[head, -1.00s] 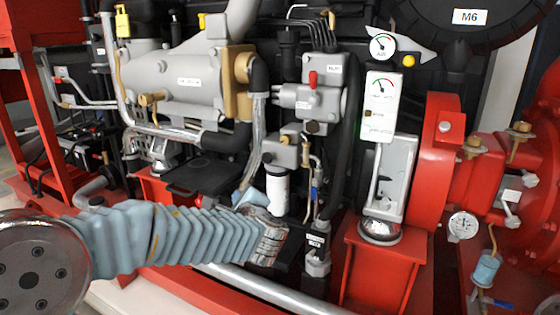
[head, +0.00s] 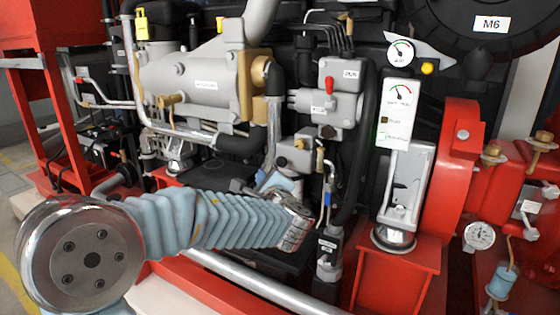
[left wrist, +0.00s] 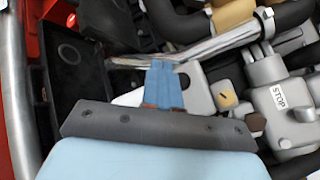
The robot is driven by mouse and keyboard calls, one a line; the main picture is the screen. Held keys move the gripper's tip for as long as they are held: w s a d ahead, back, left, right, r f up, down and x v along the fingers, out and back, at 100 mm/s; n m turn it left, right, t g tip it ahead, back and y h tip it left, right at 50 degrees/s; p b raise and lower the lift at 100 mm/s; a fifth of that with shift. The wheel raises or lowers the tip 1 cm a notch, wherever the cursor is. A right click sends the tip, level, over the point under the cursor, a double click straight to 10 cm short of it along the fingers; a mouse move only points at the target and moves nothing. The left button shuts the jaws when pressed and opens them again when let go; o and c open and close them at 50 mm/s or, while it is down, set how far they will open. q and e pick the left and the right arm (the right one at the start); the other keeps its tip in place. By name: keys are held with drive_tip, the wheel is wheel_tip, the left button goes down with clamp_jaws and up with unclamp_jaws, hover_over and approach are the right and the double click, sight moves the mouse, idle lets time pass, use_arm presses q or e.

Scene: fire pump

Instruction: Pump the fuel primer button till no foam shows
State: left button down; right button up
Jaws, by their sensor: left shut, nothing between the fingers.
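A grey filter head (head: 297,158) sits low in the middle of the engine in the head view. A small yellowish button (head: 299,143) is on it and looks like the primer button. In the left wrist view a yellowish button (left wrist: 228,99) sits on a grey block, right of my fingertips. My left gripper (head: 279,181) has blue fingers, shut and empty, just below and left of the filter head. The fingers (left wrist: 165,83) look apart from the button in the wrist view. My wrist hides most of the white filter below. I cannot make out any foam. My right gripper is not in view.
Hoses and a dark pipe (head: 276,80) run close by. A metal rail (head: 255,283) crosses the front. A gauge panel (head: 398,112) stands right.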

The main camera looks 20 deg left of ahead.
sight(281, 162)
use_arm(q)
drive_tip(key=shift+w+d+p, duration=0.2)
drive_tip(key=shift+w, duration=1.1)
drive_tip(key=shift+w+d+p, duration=0.15)
drive_tip(key=shift+w+p, duration=0.05)
drive_tip(key=shift+w, duration=1.1)
drive_tip(key=shift+w, duration=0.1)
drive_tip(key=shift+w, duration=0.35)
